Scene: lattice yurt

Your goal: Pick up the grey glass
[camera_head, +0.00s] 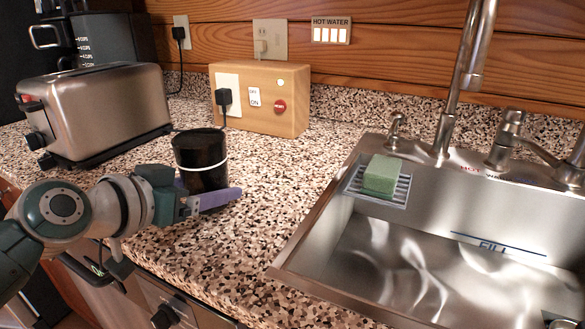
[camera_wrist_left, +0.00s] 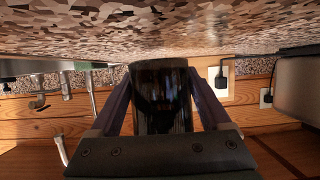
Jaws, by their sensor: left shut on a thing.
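The grey glass (camera_head: 201,152) is a dark, almost black cup with a thin white band, upright at the counter's front left, right of the toaster. My left gripper (camera_head: 208,193) comes in low from the left and is shut on the glass, one purple finger showing in front of its lower part. In the left wrist view, which is upside down, the glass (camera_wrist_left: 160,95) stands between the two fingers. Whether its base touches the counter is hard to tell. My right gripper is not in view.
A steel toaster (camera_head: 95,108) stands close on the left, with a black coffee maker (camera_head: 112,45) behind. A wooden socket box (camera_head: 262,98) is at the back. A steel sink (camera_head: 420,250) with a green sponge (camera_head: 382,176) lies right. The speckled counter (camera_head: 262,185) between is clear.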

